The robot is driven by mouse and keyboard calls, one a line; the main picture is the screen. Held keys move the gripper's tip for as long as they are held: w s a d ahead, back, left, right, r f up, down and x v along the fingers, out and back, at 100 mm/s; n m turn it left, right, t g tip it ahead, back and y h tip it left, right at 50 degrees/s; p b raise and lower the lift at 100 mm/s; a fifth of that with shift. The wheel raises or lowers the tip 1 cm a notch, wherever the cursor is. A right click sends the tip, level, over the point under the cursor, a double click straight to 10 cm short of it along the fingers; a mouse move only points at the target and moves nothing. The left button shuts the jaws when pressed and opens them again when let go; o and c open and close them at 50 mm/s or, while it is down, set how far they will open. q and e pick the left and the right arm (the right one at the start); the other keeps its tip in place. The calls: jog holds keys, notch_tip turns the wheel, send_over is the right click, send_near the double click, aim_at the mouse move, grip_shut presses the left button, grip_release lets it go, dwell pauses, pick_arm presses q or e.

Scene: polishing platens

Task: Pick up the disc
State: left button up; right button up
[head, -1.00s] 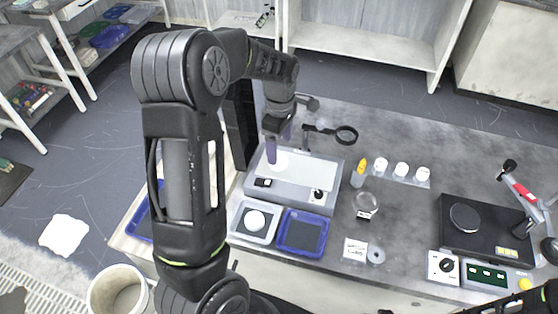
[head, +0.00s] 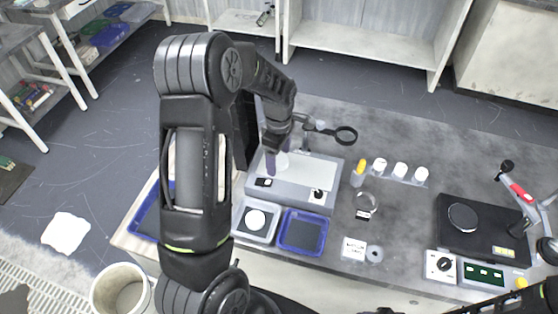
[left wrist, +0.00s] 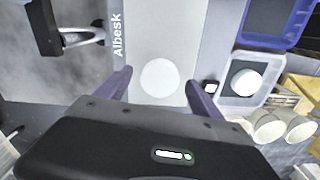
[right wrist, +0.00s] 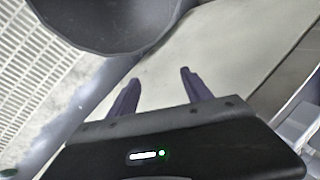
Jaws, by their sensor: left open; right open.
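A white disc (left wrist: 160,77) lies on the pale top of a grey device (left wrist: 158,25) marked "Albesk" in the left wrist view. In the head view this device (head: 320,173) stands at the left of the bench, and the disc is partly hidden by my left gripper (head: 277,158). My left gripper (left wrist: 159,80) is open, with its fingers on either side of the disc in view; I cannot tell the height gap. Another white disc (head: 256,219) sits in a pale tray (head: 243,234). My right gripper (right wrist: 160,78) is open and empty, away from the device.
A blue tray (head: 302,249) stands beside the pale tray. A ring-shaped magnifier (head: 346,135) is behind the device. A glass jar (head: 366,207), several white-capped bottles (head: 400,169) and a black scale-like unit (head: 484,228) stand to the right. A bin (head: 119,290) is on the floor.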

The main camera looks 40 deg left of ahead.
aim_at(278, 159)
pick_arm(q)
jog(key=shift+c, duration=0.5)
jog(key=c, duration=1.5)
jog(key=shift+o, duration=0.2)
jog(key=shift+r, duration=0.1)
notch_tip(278, 159, up, 10)
jog(key=b, duration=0.1)
jog(key=shift+a, duration=0.1)
